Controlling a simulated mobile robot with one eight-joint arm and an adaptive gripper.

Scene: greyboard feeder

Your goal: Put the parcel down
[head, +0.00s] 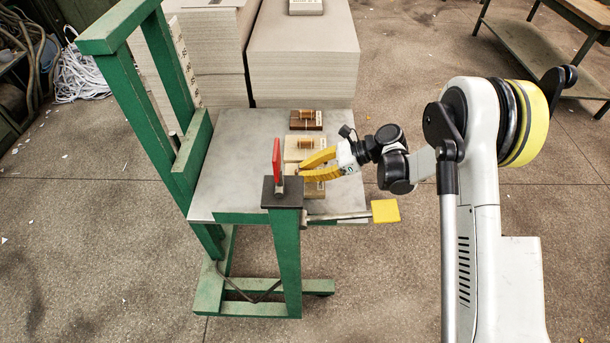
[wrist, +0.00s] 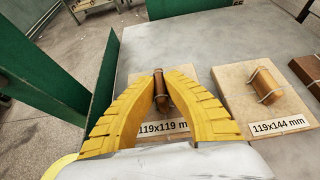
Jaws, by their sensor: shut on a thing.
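My gripper (wrist: 162,73) has its yellow fingers closed around the brown handle (wrist: 162,95) of a light tan parcel (wrist: 199,80). The parcel's label reads 119x119 mm, its end hidden by a finger. In the head view my gripper (head: 303,169) reaches in from the right over the near part of the grey table (head: 232,170). The held parcel (head: 316,191) shows partly below the fingers there. I cannot tell whether it touches the table top.
A parcel labelled 119x144 mm (wrist: 238,82) lies beside the held one, and a dark brown parcel (head: 298,124) lies farther back. The table's left part is bare.

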